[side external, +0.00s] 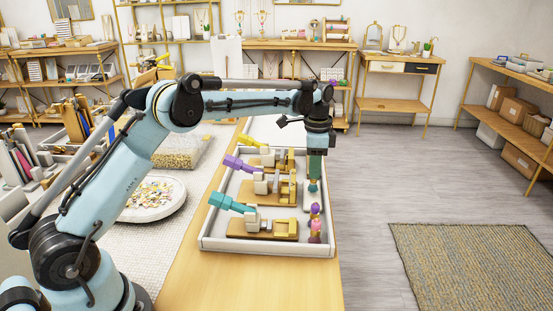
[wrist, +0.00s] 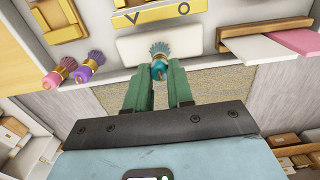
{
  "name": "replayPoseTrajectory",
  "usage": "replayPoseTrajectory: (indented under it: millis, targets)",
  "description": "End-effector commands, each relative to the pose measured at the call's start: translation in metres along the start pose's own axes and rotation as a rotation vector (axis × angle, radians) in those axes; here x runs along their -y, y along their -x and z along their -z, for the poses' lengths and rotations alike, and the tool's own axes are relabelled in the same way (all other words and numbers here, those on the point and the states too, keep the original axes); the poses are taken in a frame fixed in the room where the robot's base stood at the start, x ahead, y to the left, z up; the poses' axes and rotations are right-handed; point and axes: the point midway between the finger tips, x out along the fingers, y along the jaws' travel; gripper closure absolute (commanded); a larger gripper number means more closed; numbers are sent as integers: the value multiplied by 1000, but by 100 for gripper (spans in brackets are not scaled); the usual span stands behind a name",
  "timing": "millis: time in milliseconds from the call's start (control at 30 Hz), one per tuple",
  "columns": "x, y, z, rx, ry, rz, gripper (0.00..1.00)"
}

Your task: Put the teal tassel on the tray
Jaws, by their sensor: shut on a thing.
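My gripper (side external: 315,178) points straight down over the right side of the work area. It is shut on the teal tassel (wrist: 160,49), which has a gold band; in the side view the tassel (side external: 312,187) shows small below the jaws. In the wrist view a small blank white rectangular tray (wrist: 130,46) lies behind the tassel, partly covered by it. I cannot tell whether the tassel touches it. A purple tassel (wrist: 88,64) and a pink tassel (wrist: 57,77) stand to the left in the wrist view, apart from my gripper.
A large pale-rimmed tray (side external: 268,249) holds several wooden stands with purple, teal and yellow levers. A yellow lettered piece (wrist: 155,14) lies near the white tray. White and pink boards (wrist: 262,48) are to its right. Open floor (side external: 365,200) lies right of the table.

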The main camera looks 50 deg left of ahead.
Motion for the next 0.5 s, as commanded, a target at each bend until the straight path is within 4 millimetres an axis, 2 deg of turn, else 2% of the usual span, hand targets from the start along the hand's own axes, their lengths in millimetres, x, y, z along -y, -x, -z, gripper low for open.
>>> replayPoseTrajectory:
  millis: [500]
  targets:
    - [0, -5, 0, 0, 0, 0, 100]
